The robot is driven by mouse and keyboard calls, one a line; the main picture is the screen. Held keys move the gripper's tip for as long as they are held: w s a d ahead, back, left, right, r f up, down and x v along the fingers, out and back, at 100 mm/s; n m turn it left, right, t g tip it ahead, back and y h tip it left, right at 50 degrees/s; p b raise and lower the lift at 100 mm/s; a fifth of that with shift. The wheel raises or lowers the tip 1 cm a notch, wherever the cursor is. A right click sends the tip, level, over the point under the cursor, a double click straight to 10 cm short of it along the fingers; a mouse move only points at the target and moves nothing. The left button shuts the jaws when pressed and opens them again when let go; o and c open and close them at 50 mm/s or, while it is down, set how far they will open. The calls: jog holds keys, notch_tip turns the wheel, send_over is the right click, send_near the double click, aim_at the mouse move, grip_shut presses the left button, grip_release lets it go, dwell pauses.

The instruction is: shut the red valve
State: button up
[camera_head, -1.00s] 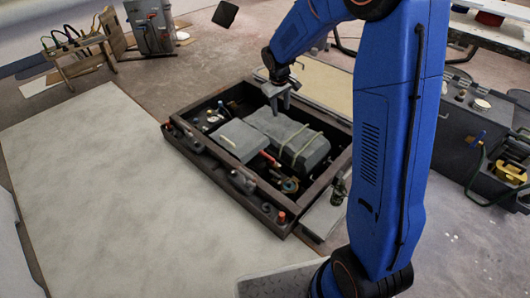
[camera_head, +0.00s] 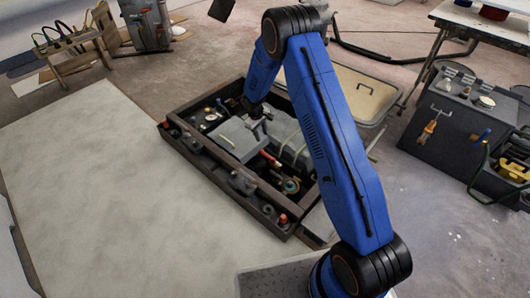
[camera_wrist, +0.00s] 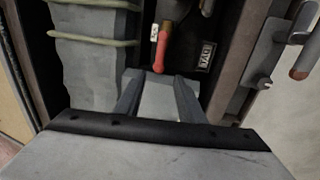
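The red valve handle (camera_head: 268,159) sits inside the dark open-topped frame, beside the grey boxes. In the wrist view the red handle (camera_wrist: 161,50) lies just beyond my fingertips, with brass-coloured metal at its far end. My gripper (camera_wrist: 157,80) is open, its two grey fingers spread apart with no valve part between them. A pale grey surface shows between and beneath the fingers. In the head view my gripper (camera_head: 257,113) is over the grey boxes, partly hidden by my arm, and apart from the handle. The valve body is mostly hidden.
A light grey box (camera_head: 236,139) and a strapped grey case (camera_wrist: 92,55) lie close to the handle. A small label (camera_wrist: 207,56) is to its right. The frame's dark front wall (camera_head: 212,168) carries several fittings. A pale floor panel (camera_head: 85,190) is clear.

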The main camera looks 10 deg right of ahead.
aim_at(265, 154)
jog(key=d+f, duration=0.1)
jog(key=f, duration=0.5)
jog(key=w+f, duration=0.1)
jog(key=f, duration=0.5)
jog(key=w+d+f, duration=0.1)
jog(key=f, duration=0.5)
jog(key=shift+w+d, duration=0.15)
jog(key=shift+d, duration=0.15)
jog(key=shift+r, duration=0.1)
grip_shut()
